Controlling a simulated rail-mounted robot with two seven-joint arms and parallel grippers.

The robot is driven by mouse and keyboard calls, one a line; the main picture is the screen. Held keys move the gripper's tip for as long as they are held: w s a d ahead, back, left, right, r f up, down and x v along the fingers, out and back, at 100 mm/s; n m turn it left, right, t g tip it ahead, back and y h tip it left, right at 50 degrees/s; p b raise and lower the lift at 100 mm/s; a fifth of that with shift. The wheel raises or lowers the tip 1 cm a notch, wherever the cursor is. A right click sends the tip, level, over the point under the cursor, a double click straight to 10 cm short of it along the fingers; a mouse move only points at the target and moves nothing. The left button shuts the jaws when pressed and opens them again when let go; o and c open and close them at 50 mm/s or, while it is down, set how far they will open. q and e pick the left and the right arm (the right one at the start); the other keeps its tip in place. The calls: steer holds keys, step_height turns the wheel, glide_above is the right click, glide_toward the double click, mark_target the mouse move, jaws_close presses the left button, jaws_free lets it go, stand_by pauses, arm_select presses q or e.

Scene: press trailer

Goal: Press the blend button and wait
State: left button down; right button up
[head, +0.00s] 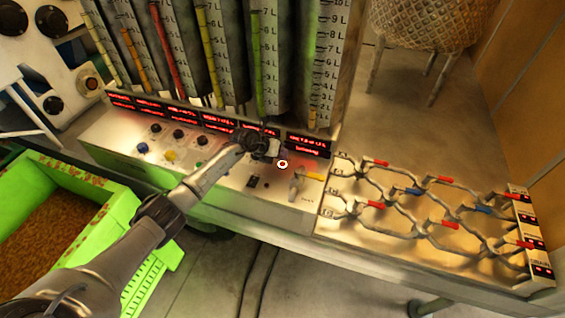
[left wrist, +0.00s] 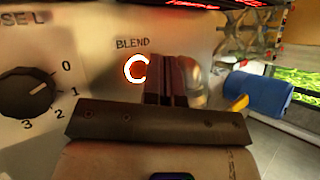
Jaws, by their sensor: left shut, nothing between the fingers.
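The blend button (head: 282,164) sits on the sloped metal control panel (head: 225,185), with a bright white ring and a red centre in the head view. In the left wrist view the lit ring (left wrist: 133,78) lies just below the word BLEND, and my fingers hide its right part. My left gripper (head: 272,148) is shut and empty, held at the panel close beside the button. Its dark fingers (left wrist: 166,80) show side by side in the left wrist view. I cannot tell whether the fingertips touch the button. My right gripper is in neither view.
Tall graduated tubes (head: 260,60) stand behind the panel above red displays (head: 308,146). A dial (left wrist: 27,92) is left of the button, and a yellow-handled valve (head: 312,176) is right of it. Branching pipes (head: 430,205) fill the right side. A green bin (head: 75,190) stands at left.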

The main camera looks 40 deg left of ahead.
arm_select(q)
steer(key=shift+r+p, duration=1.85)
steer(key=shift+r, duration=0.4)
steer(key=shift+r, duration=0.3)
step_height(320, 180, up, 9)
steer(key=p, duration=0.9)
glide_above(281, 162)
steer(key=shift+d+r, duration=0.1)
steer(key=shift+r, duration=0.05)
steer(key=shift+s, duration=0.1)
